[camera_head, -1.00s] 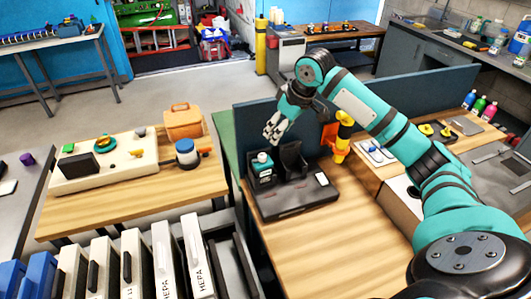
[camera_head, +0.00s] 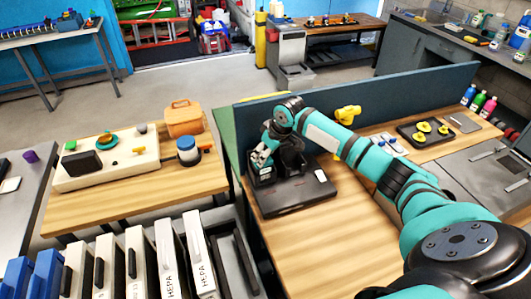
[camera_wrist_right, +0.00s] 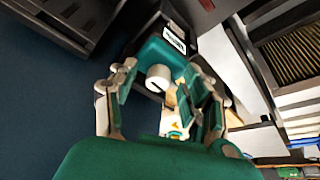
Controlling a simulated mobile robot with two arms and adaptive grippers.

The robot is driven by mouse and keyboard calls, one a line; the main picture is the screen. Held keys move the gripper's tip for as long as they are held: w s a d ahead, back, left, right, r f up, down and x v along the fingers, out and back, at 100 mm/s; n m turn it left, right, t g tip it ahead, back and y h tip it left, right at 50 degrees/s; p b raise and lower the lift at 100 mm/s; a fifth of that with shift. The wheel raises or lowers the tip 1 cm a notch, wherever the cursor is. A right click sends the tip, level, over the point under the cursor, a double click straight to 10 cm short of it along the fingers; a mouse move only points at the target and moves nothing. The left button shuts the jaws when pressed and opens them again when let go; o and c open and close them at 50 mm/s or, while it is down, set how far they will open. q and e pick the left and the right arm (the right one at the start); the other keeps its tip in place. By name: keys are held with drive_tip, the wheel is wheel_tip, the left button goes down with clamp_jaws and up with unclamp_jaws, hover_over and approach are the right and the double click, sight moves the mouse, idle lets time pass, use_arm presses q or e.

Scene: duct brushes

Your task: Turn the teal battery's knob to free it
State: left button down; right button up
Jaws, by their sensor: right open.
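The teal battery (camera_wrist_right: 155,50) stands in the black dock (camera_head: 292,199) on the wooden bench. In the right wrist view its white round knob (camera_wrist_right: 158,77) faces me with a dark slot. My right gripper (camera_wrist_right: 160,94) is open, its fingers to either side of the knob and apart from it as far as I can tell. In the head view the right gripper (camera_head: 262,158) is low over the dock and hides most of the battery. My left gripper is in neither view.
A white card or label (camera_head: 321,175) lies on the dock's right part. A blue-grey partition (camera_head: 420,97) runs behind the bench. A black tray with yellow parts (camera_head: 424,131) is farther right. The bench in front of the dock is clear.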

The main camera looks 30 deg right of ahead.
drive_tip(key=shift+c, duration=0.2)
clamp_jaws()
drive_tip(key=shift+d+r+n+p, duration=0.1)
drive_tip(key=shift+n+p, duration=0.35)
drive_tip(key=shift+n, duration=0.15)
drive_tip(key=shift+n+y, duration=0.4)
drive_tip(key=shift+n, duration=0.2)
drive_tip(key=shift+o, duration=0.2)
unclamp_jaws()
